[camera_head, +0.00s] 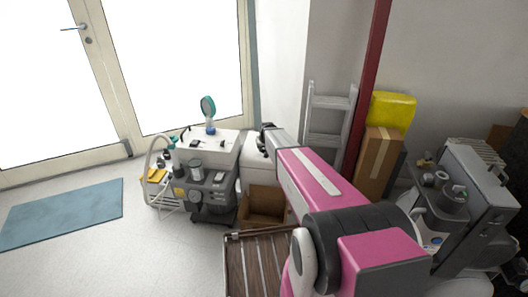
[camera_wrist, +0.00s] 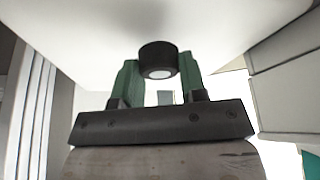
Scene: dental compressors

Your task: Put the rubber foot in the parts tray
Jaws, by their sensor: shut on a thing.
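The rubber foot (camera_wrist: 158,58) is a short black cylinder with a pale round centre, in the upper middle of the wrist view. My gripper (camera_wrist: 158,72) is shut on it, with one green finger on each side. A broad white surface lies behind the foot in that view; I cannot tell whether the foot touches it. In the head view my pink arm reaches away toward the white unit, and the foot cannot be made out there. I cannot pick out the parts tray for sure in either view.
A grey compressor unit (camera_head: 205,190) with a hose and yellow items (camera_head: 157,175) stands left of my arm. A cardboard box (camera_head: 265,203) and a slatted wooden surface (camera_head: 258,262) lie nearer. A ladder (camera_head: 329,125) and grey machine (camera_head: 470,185) are right.

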